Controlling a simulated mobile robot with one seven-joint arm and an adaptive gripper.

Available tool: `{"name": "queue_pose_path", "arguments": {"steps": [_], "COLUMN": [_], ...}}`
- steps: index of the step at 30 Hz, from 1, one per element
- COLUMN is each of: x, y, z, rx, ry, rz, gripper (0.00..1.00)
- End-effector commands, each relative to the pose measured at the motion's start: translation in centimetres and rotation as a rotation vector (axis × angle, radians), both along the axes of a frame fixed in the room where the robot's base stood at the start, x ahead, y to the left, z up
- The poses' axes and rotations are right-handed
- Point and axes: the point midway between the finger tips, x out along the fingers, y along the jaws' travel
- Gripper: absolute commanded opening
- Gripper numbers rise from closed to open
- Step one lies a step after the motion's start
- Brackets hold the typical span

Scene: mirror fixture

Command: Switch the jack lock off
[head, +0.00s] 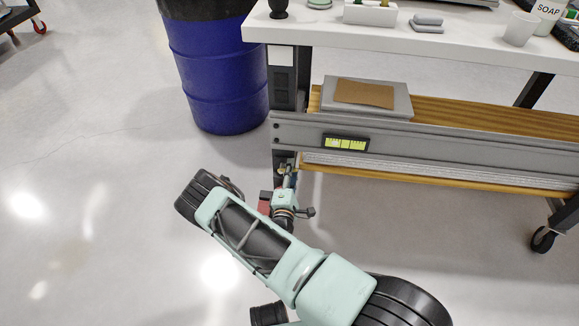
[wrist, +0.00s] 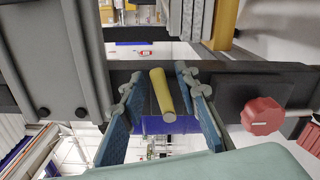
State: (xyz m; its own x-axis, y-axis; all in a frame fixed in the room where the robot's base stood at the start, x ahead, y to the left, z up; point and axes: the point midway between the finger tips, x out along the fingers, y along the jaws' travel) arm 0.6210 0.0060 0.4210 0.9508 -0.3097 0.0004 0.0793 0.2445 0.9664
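In the wrist view, a yellow rod-like lever (wrist: 161,92) stands out in front of a dark metal beam, its rounded end toward me. My gripper (wrist: 158,84) is open, with one blue-padded finger on each side of the lever. Gaps show on both sides, so the fingers do not appear to touch it. A red knob (wrist: 262,115) sits on a dark plate to the right, outside the fingers. No label shows which part is the jack lock. In the head view, my gripper (head: 287,181) is at the workbench's left leg, and my arm hides most of that spot.
The white-topped workbench (head: 470,45) has a grey crossbeam (head: 430,149) with a yellow level (head: 345,143) on it, close to my gripper. A lower shelf holds a grey case with a brown sheet (head: 364,94). A blue barrel (head: 220,75) stands left of the bench.

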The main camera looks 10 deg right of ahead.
Motion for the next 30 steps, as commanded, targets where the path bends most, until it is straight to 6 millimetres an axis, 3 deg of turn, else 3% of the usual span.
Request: {"name": "queue_pose_path", "arguments": {"steps": [12, 20, 30], "x": [-0.02, -0.02, -0.07], "y": [-0.29, -0.28, -0.46], "z": [-0.01, -0.01, -0.24], "rx": [0.000, 0.000, 0.084], "ry": [0.000, 0.000, -0.024], "rz": [0.001, 0.000, -0.002], "gripper": [0.29, 0.00, 0.00]}}
